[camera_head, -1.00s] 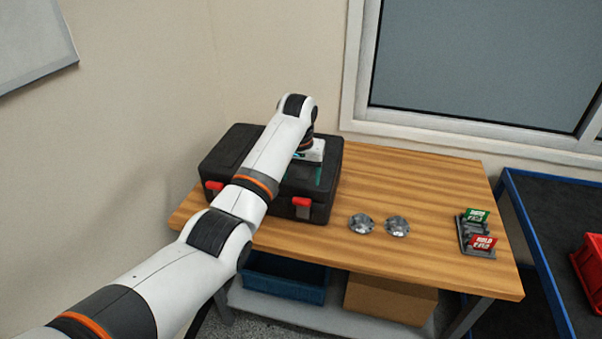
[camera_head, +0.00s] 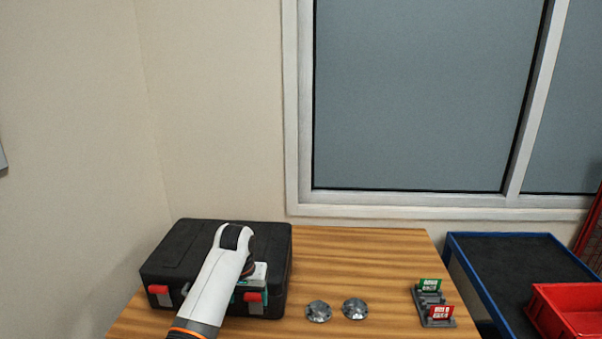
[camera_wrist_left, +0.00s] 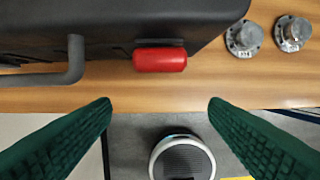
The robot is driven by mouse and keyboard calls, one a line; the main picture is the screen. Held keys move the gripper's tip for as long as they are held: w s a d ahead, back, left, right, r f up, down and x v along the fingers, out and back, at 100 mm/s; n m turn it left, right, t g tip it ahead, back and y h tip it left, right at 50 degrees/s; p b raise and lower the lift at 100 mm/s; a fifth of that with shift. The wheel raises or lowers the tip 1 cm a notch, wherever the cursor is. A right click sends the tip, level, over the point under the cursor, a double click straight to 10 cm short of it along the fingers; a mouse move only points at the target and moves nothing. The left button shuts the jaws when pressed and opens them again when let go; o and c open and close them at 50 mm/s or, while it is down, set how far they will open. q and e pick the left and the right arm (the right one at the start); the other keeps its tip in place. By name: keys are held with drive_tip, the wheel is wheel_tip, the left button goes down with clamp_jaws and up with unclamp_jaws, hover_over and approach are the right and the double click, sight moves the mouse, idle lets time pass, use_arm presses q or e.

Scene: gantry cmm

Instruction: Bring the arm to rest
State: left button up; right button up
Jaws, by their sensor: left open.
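My left arm reaches in from the bottom of the head view, across the front of a black case. My left gripper (camera_head: 250,290) is by the case's front side there, its fingers mostly hidden behind my arm. In the left wrist view my left gripper (camera_wrist_left: 160,105) is open, with two green fingers wide apart and nothing between them. The fingertips appear near the table's front edge, with the case's red latch (camera_wrist_left: 160,60) ahead. My right gripper is not in view.
The black case (camera_head: 190,245) stands on the wooden table (camera_head: 385,265). Two metal flanged parts (camera_head: 318,311) (camera_head: 354,308) lie right of it. A small stand with green and red tags (camera_head: 432,303) is farther right. A blue-edged cart (camera_head: 510,250) holds a red bin (camera_head: 570,312).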

use_arm(q)
drive_tip(key=s+a+f, duration=0.2)
drive_tip(key=s+f, duration=0.4)
drive_tip(key=s, duration=0.4)
drive_tip(key=s+a+f, duration=0.1)
drive_tip(key=s+f, duration=0.6)
drive_tip(key=s, duration=0.4)
drive_tip(key=s+a+r+m+t, duration=0.1)
drive_tip(key=s+r, duration=0.1)
drive_tip(key=s, duration=0.8)
drive_tip(key=s+a+r+t, duration=0.1)
drive_tip(key=s+a+r, duration=0.15)
drive_tip(key=s, duration=0.65)
wheel_tip(320, 180, down, 25)
drive_tip(key=s+d+g+b, duration=0.1)
drive_tip(key=g, duration=0.1)
drive_tip(key=s+a+f+g+b, duration=0.1)
drive_tip(key=s+a+f, duration=0.2)
drive_tip(key=s+f, duration=1.4)
wheel_tip(320, 180, down, 2)
drive_tip(key=shift+m, duration=0.4)
drive_tip(key=shift+s, duration=0.1)
